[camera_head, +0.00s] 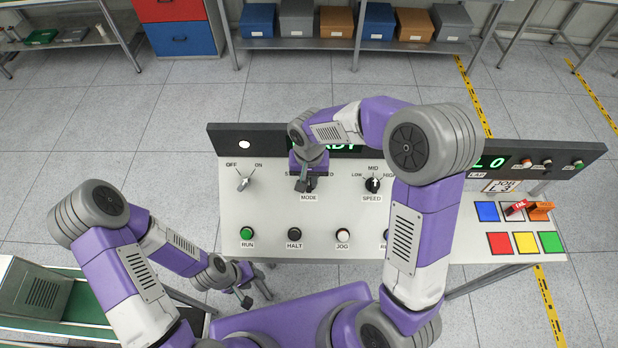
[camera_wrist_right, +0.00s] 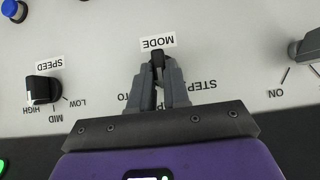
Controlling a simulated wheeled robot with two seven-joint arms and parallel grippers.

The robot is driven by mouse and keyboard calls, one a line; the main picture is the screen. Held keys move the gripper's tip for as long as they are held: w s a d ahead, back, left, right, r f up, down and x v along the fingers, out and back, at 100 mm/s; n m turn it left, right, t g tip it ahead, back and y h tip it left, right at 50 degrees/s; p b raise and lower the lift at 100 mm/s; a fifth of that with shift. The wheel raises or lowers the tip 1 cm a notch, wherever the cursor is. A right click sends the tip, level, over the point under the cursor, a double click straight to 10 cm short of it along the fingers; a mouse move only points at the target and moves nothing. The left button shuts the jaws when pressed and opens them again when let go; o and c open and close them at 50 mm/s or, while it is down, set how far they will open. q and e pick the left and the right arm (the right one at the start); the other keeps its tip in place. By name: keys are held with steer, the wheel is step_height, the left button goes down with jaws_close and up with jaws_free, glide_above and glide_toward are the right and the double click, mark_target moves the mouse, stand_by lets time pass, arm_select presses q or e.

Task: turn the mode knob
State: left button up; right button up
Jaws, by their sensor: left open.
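The mode knob (camera_wrist_right: 158,62) is small and black, seen between my right fingertips in the right wrist view, just below the MODE label (camera_wrist_right: 158,41). My right gripper (camera_wrist_right: 160,74) is closed in on it, with a finger on each side. In the head view my right gripper (camera_head: 303,185) is over the MODE spot of the white panel (camera_head: 270,215) and hides the knob there. Parts of the knob's position words are hidden, so its setting cannot be read. My left gripper (camera_head: 258,299) is open and empty, below the panel's front edge.
The OFF/ON switch (camera_head: 244,183) is left of the mode knob and the speed knob (camera_head: 373,184) right of it. Several buttons, such as the green RUN button (camera_head: 247,233), line the front. My right arm partly covers the display (camera_head: 345,146).

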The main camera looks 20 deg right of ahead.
jaws_close()
steer(key=shift+a, duration=0.1)
steer(key=n+h, duration=0.1)
steer(key=n, duration=0.1)
steer(key=n+h+b, duration=0.1)
steer(key=n+h, duration=0.1)
steer(key=shift+a, duration=0.4)
steer(key=n+h, duration=0.1)
steer(key=n+h+b, duration=0.1)
steer(key=n, duration=0.1)
steer(key=n+h, duration=0.1)
steer(key=shift+a+f+n+t+h+b, duration=0.2)
steer(key=shift+a+n+t+h+b, duration=0.1)
steer(key=shift+a+h, duration=0.1)
steer(key=o, duration=0.6)
jaws_free()
steer(key=shift+s, duration=0.1)
